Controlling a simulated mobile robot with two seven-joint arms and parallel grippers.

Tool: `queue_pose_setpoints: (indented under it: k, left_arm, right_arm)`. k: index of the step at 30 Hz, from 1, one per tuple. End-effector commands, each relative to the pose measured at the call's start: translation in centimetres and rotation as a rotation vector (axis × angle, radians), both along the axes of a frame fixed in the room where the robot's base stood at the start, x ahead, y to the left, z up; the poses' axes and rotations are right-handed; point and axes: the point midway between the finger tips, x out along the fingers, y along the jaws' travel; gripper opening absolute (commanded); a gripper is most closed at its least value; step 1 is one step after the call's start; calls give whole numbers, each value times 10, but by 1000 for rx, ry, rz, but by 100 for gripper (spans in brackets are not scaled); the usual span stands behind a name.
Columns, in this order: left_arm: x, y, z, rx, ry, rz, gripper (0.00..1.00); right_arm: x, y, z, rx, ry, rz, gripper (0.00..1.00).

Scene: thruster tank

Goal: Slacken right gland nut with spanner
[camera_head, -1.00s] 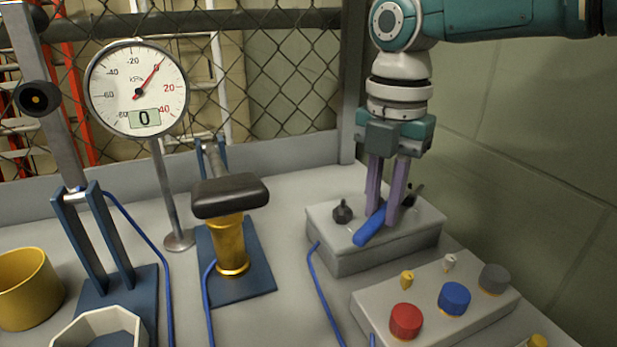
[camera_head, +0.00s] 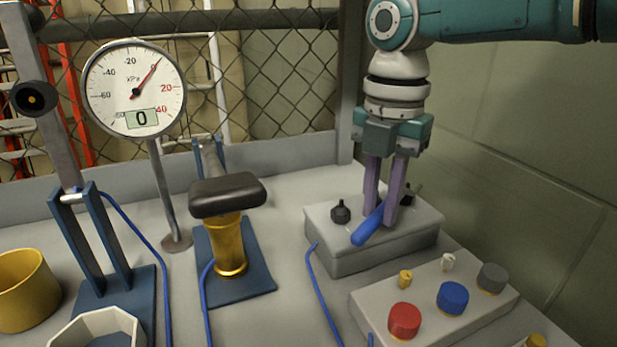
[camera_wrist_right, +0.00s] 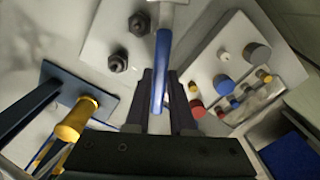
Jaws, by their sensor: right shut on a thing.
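My right gripper (camera_head: 380,213) points down over a grey box and is shut on the blue handle of a spanner (camera_head: 367,228). In the right wrist view the blue handle (camera_wrist_right: 160,70) lies between the fingers, and its silver head runs off the top edge. The left gland nut (camera_head: 341,211), dark, stands clear on the box top. The right gland nut (camera_head: 408,192) is partly hidden behind my fingers; it shows beside the spanner head in the right wrist view (camera_wrist_right: 139,24). I cannot tell whether the spanner's jaw is around it. My left gripper is out of view.
A panel (camera_head: 380,304) with red, blue and grey knobs stands in front of the box (camera_head: 340,262). A brass cylinder with a black handle (camera_head: 228,195) and a round gauge (camera_head: 135,88) reading 0 stand to the left. A mesh fence and wall close off the back.

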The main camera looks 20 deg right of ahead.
Motion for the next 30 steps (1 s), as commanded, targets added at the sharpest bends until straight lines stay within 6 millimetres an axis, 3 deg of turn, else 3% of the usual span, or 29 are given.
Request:
queue_pose_setpoints:
  k: [30]
  left_arm:
    - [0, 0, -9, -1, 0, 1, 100]
  right_arm:
    - [0, 0, -10, 0, 0, 0, 0]
